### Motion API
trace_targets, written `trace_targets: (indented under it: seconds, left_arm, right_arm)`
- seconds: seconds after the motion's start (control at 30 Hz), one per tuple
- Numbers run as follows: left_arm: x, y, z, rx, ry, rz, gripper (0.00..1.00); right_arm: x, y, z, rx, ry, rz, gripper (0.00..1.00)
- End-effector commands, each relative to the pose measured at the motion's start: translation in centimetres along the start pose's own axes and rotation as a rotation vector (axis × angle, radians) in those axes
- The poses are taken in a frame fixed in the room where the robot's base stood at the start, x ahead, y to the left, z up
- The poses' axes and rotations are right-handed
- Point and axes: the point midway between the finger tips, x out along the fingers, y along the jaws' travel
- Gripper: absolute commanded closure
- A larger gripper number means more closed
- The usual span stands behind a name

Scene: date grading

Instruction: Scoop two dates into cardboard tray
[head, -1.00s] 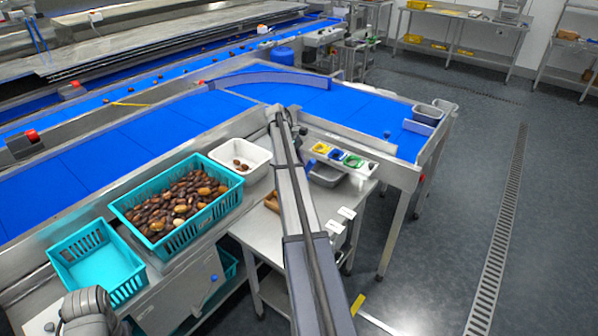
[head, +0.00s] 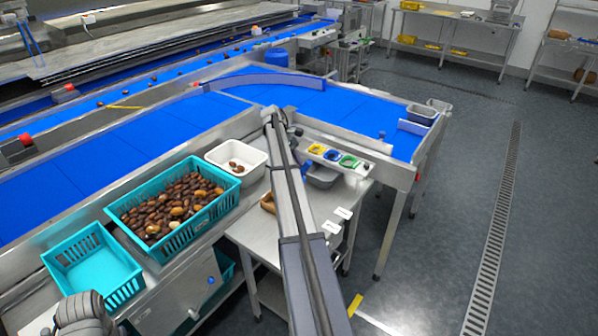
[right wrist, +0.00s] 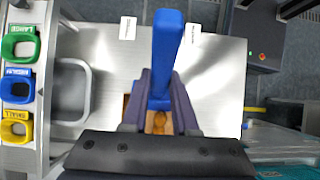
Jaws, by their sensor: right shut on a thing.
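My right gripper (right wrist: 160,100) is shut on a blue scoop (right wrist: 165,50), whose blue part stretches up the right wrist view between the fingers. Beneath the fingers, a brown cardboard tray (right wrist: 127,105) lies on the steel table, partly covered by the gripper; small brown-orange shapes show there, but I cannot tell whether they are dates. In the head view the tray (head: 268,202) peeks out left of my right arm, which hides most of the gripper. Dates (head: 235,167) lie in the white bin (head: 225,152). Many more dates fill a teal crate (head: 128,222).
Three ring gauges, yellow, blue and green (head: 348,161), sit on a rack beside a grey bin (head: 322,176). White label cards (head: 343,213) lie on the steel table (head: 255,240). An empty teal basket (head: 90,262) stands at left. A blue conveyor (head: 110,150) runs behind.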

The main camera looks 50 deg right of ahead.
Motion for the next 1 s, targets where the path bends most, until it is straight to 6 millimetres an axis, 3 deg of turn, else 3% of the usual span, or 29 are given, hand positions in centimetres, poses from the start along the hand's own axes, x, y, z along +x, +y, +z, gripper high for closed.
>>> trace_targets:
  seconds: [0.27, 0.8, 1.0]
  left_arm:
    - [-0.7, -0.1, 0.0, 0.000, 0.000, 0.000, 0.50]
    - [-5.8, -0.6, 0.3, 0.001, 0.000, 0.000, 0.50]
    - [-6.0, -0.6, 0.3, 0.001, 0.000, 0.000, 0.50]
  right_arm:
    - [-0.6, 0.0, 0.4, 0.000, 0.000, 0.000, 1.00]
    - [-4.9, 0.0, 3.1, 0.000, 0.000, 0.000, 1.00]
    - [-5.1, 0.0, 3.2, 0.000, 0.000, 0.000, 1.00]
